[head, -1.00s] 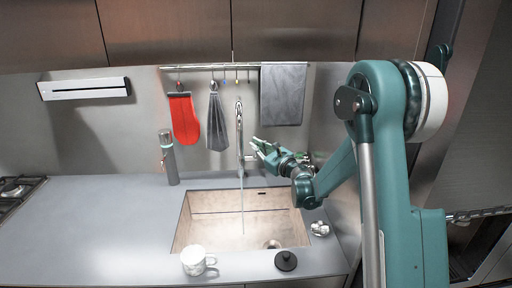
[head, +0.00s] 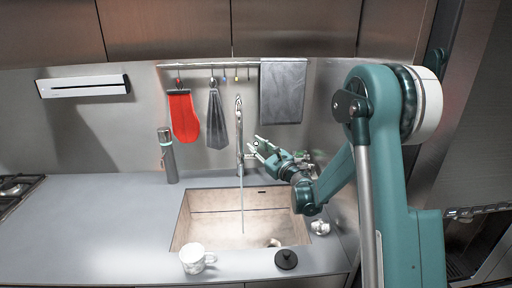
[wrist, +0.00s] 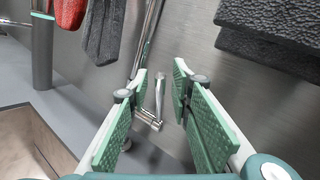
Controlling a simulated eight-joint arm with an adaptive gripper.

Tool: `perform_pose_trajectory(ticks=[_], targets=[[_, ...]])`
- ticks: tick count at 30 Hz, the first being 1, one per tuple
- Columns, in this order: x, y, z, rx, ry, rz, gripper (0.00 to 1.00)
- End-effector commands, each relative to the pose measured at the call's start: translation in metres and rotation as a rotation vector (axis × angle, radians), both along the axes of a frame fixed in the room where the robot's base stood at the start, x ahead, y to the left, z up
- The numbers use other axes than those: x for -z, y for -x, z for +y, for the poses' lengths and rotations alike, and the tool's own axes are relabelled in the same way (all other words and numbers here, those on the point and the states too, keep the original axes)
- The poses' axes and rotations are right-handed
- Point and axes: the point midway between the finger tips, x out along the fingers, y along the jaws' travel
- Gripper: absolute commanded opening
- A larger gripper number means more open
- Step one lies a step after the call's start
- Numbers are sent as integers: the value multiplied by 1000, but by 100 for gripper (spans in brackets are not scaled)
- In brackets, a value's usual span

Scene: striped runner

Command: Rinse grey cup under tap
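A whitish-grey patterned cup (head: 195,260) with a handle on its right side stands upright on the counter at the sink's front left edge. The tap (head: 239,125) rises behind the sink, and a thin stream of water (head: 242,205) falls from it into the sink basin (head: 210,222). My gripper (head: 257,148) is open and empty just right of the tap, above the back of the sink. In the wrist view its green pads (wrist: 155,110) are wide apart, with the metal tap lever (wrist: 158,95) showing beyond, between them. I cannot tell whether they touch it.
A black round lid-like object (head: 286,260) lies on the front counter edge. A small white item (head: 320,227) sits right of the sink. A grey bottle (head: 168,155) stands back left. A red mitt (head: 184,117) and towels hang behind. The left counter (head: 90,225) is clear.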

Motion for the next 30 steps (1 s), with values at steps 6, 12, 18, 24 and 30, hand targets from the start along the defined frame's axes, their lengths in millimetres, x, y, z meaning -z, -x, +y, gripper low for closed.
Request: perform_pose_trajectory(ticks=[6, 12, 18, 24, 30], targets=[[0, 1, -1, 0, 0, 0, 22], [1, 9, -7, 1, 0, 0, 22], [4, 30, -19, 1, 0, 0, 22], [7, 57, -36, 1, 0, 0, 22], [10, 82, -52, 2, 0, 0, 22]])
